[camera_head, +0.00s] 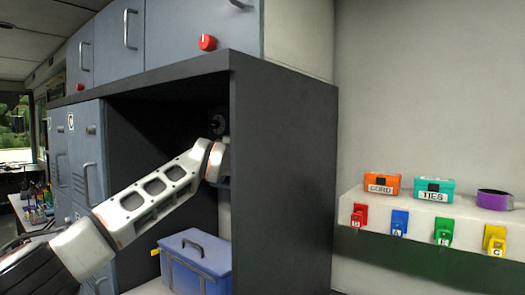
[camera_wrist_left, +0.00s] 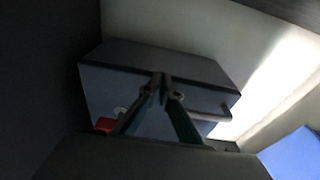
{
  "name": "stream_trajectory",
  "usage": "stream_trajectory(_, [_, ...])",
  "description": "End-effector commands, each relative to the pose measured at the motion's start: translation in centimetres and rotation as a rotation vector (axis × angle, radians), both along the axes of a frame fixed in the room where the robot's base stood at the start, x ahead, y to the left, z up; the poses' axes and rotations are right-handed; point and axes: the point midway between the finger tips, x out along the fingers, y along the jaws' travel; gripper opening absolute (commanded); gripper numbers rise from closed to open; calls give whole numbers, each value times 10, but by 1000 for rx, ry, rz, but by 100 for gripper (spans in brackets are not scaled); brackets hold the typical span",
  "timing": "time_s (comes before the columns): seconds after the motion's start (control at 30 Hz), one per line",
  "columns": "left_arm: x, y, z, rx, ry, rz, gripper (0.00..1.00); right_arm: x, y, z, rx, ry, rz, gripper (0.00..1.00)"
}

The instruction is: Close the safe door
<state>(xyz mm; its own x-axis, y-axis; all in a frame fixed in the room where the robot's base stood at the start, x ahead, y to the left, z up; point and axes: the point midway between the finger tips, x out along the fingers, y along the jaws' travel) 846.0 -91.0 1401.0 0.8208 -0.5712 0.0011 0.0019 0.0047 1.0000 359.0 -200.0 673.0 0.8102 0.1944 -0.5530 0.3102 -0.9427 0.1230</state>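A grey-blue box, likely the safe (camera_wrist_left: 205,99), shows in the left wrist view with a bar handle, a round fitting and a red part on its front face. I cannot tell whether its door is ajar. My left gripper (camera_wrist_left: 161,84) is in front of that face, its fingertips together with nothing seen between them. I cannot tell whether they touch the face. In the head view my left arm reaches into the dark cabinet bay and its gripper is hidden there. My right gripper is in neither view.
The bay's dark side panel (camera_head: 282,180) stands right of my arm. A blue case (camera_head: 196,262) sits below my forearm. Grey lockers (camera_head: 85,160) stand at the left. A white shelf (camera_head: 440,212) at the right holds orange and teal boxes and a purple roll.

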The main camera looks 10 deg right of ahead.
Motion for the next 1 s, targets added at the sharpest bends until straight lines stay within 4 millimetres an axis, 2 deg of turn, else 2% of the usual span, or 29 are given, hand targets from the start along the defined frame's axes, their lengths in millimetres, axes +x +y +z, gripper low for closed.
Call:
stream_trajectory(0.03, [-1,-1,9,-2,-18,-1,0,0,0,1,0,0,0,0])
stream_trajectory(0.57, [-2,-1,17,-3,-24,-1,0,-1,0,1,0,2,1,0])
stream_trajectory(0.67, [-4,0,28,-4,-23,0,0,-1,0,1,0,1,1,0])
stream_trajectory(1.0, [-9,6,88,-8,-20,3,0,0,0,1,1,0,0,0])
